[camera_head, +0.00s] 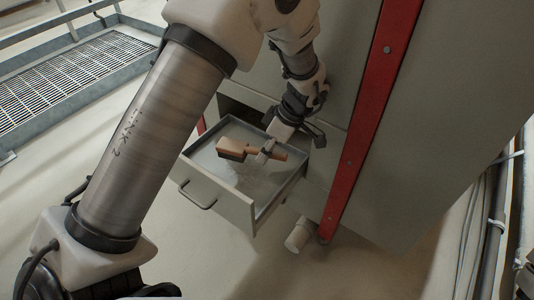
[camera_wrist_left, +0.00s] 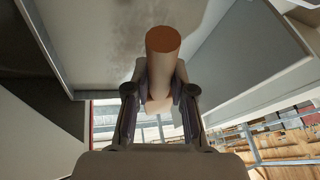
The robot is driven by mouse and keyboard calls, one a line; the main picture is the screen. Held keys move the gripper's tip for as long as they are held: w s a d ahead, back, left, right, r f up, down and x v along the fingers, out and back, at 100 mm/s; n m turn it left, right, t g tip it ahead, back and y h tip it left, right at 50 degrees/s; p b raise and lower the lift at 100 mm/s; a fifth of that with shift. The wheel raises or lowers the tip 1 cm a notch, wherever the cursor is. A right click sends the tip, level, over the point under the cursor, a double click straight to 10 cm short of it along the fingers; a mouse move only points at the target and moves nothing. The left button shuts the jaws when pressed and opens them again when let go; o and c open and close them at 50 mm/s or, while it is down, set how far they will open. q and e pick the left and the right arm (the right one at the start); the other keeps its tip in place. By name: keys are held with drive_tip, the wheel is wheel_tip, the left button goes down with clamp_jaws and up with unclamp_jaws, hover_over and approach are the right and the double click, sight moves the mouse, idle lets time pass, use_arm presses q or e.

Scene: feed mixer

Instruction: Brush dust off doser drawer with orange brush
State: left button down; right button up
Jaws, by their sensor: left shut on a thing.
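The doser drawer (camera_head: 221,200) is pulled out of the grey machine, and pale dust marks show on its floor. The brush (camera_head: 232,148) has an orange-brown wooden body and dark bristles. It is inside the open drawer, close above its floor; I cannot tell whether the bristles touch. My left gripper (camera_head: 267,152) reaches down over the drawer and is shut on the brush handle. In the left wrist view the round handle end (camera_wrist_left: 163,40) sticks out between the two fingers (camera_wrist_left: 160,92). The brush head is hidden there. My right gripper is not in view.
The machine's grey panel (camera_head: 440,120) and red post (camera_head: 357,130) stand close right of the drawer. A white pipe end (camera_head: 299,235) is below it. A metal grating (camera_head: 70,90) lies at the upper left. The floor left of the drawer is clear.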

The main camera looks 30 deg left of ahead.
use_arm(q)
wheel_tip(320, 180, down, 7)
drive_tip(key=b, duration=0.8)
drive_tip(key=shift+r+b, duration=0.1)
drive_tip(key=shift+b, duration=0.2)
drive_tip(key=shift+a+r+p, duration=0.4)
drive_tip(key=shift+r+p, duration=0.15)
drive_tip(key=shift+p, duration=0.2)
drive_tip(key=a+p, duration=0.1)
drive_tip(key=a, duration=0.1)
drive_tip(key=a+p, duration=0.2)
drive_tip(key=a, duration=0.1)
drive_tip(key=a+p, duration=0.1)
drive_tip(key=a, duration=0.2)
drive_tip(key=shift+w, duration=0.35)
drive_tip(key=shift+a+f+p, duration=0.2)
drive_tip(key=shift+a+p, duration=0.2)
drive_tip(key=shift+a, duration=0.2)
drive_tip(key=shift+f, duration=0.5)
